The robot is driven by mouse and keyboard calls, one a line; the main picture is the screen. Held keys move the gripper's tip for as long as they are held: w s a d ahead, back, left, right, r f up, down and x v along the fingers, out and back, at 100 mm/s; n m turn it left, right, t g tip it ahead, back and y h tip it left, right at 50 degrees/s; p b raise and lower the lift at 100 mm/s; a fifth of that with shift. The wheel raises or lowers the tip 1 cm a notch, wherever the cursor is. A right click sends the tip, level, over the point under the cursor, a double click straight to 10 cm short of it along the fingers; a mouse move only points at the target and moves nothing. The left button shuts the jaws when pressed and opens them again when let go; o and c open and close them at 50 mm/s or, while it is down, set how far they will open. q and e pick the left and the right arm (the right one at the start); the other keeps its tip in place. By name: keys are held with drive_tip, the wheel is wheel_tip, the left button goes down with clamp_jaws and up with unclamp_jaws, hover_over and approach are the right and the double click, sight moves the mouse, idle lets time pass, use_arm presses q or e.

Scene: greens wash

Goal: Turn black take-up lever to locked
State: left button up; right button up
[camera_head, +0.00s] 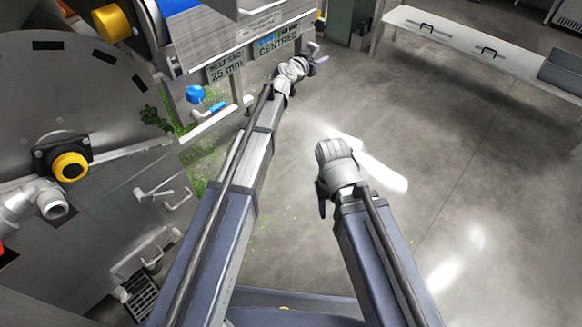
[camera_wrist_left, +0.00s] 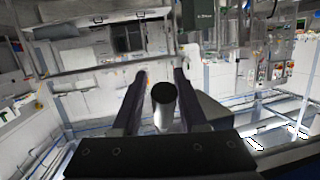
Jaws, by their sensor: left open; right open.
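In the left wrist view, a dark cylinder with a pale grey round end (camera_wrist_left: 164,96) stands between the two fingers of my left gripper (camera_wrist_left: 160,75). It looks like the grip of the black take-up lever, with gaps visible on both sides. The rest of the lever and its pivot cannot be made out. In the head view my left gripper (camera_head: 318,62) is open at the end of the outstretched left arm, beside the machine's right end below the "CENTRED" sign. My right gripper (camera_head: 322,200) is open, lower and nearer, over bare floor, away from the machine.
The machine carries a "BELT SAG 25 mm" sign (camera_head: 226,68) and a blue-handled valve (camera_head: 195,94). A steel panel with a yellow-and-black knob (camera_head: 70,165) fills the left. A white bench (camera_head: 470,45) stands at back right.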

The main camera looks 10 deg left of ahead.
use_arm(q)
drive_tip(key=s+a+t+h+b, duration=0.1)
drive_tip(key=s+a+t+b, duration=0.2)
drive_tip(key=s, duration=0.4)
drive_tip(key=s+d+f+m+g+h, duration=0.1)
drive_tip(key=s+d+f+g+h, duration=0.15)
drive_tip(key=s+f+g, duration=0.55)
drive_tip(key=s+a+f+n+g+y, duration=0.1)
drive_tip(key=s+a+f+g+y, duration=0.1)
drive_tip(key=s+f, duration=0.3)
drive_tip(key=s+a+f+n+g+y, duration=0.1)
drive_tip(key=s+f, duration=0.4)
drive_tip(key=s, duration=0.5)
drive_tip(key=shift+s+a+f+g+y+b, duration=0.15)
drive_tip(key=shift+a+g+y+b, duration=0.2)
drive_tip(key=shift+a+g+y, duration=0.65)
